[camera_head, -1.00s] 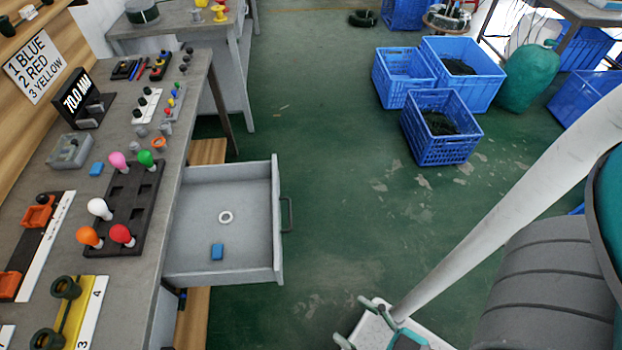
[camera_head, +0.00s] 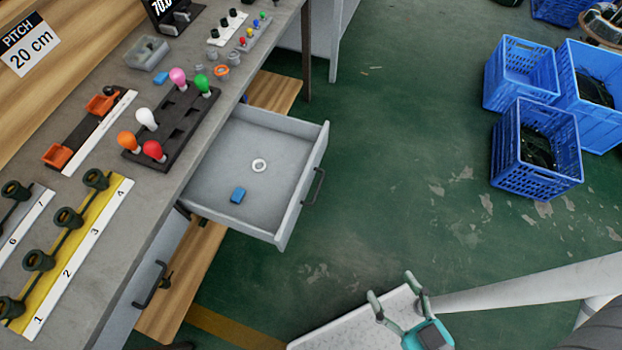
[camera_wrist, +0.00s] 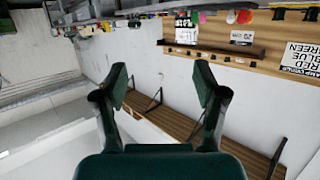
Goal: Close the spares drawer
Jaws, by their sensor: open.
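The spares drawer (camera_head: 229,208) is a grey open-topped drawer pulled out from under the workbench. A white ring (camera_head: 259,165) and a blue block (camera_head: 238,195) lie on its floor. Its dark bar handle (camera_head: 314,187) is on the front panel, facing right. My gripper (camera_head: 393,292) is at the lower right of the head view, apart from the drawer and handle, with its fingers spread and empty. In the wrist view my gripper (camera_wrist: 163,85) also shows open with nothing between the fingers. I cannot make out the drawer in the wrist view.
The workbench (camera_head: 135,205) bears a black rack (camera_head: 178,125) of coloured bulbs and a yellow numbered fixture (camera_head: 75,250). A closed drawer handle (camera_head: 150,284) sits below its front edge. Blue crates (camera_head: 536,150) stand at the right. Green floor right of the drawer is clear.

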